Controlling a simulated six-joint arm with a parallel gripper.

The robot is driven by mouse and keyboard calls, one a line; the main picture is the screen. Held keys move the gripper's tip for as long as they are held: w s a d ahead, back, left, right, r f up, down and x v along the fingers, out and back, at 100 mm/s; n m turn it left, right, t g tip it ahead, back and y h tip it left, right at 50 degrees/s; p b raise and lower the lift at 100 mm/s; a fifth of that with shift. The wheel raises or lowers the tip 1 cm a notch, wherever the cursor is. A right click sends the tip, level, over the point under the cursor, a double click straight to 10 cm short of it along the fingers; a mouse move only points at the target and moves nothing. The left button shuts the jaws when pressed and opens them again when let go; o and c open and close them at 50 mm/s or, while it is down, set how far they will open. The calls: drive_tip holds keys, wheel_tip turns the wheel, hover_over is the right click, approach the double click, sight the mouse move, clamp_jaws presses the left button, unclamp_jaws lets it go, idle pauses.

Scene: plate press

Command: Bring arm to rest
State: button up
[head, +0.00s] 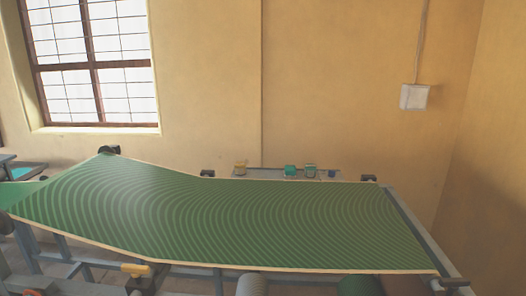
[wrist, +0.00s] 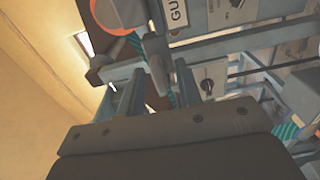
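My gripper (wrist: 154,82) shows in the wrist view, with its dark body across the bottom and two grey fingers reaching up. A clear gap lies between the fingers, and I see nothing held in it. Machine parts show behind the fingers; I cannot tell how far off they are. The arm and gripper do not show in the head view.
In the head view a green striped sheet (head: 230,222) spans a grey-blue frame (head: 405,217). Small pots (head: 290,171) stand behind it. A white box (head: 414,97) hangs on the wall. The wrist view shows an orange round part (wrist: 113,14) and a lettered panel (wrist: 240,14).

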drive_tip(key=s, duration=1.6)
drive_tip(key=w, duration=1.7)
drive_tip(key=shift+w, duration=0.1)
drive_tip(key=shift+s+n, duration=0.25)
drive_tip(key=shift+n, duration=0.55)
drive_tip(key=n, duration=0.6)
drive_tip(key=shift+f+n, duration=0.1)
drive_tip(key=shift+n, duration=0.3)
drive_tip(key=n, duration=0.4)
drive_tip(key=shift+n, duration=0.3)
drive_tip(key=shift+d+n, duration=0.1)
drive_tip(key=shift+n, duration=1.9)
drive_tip(key=shift+s, duration=0.1)
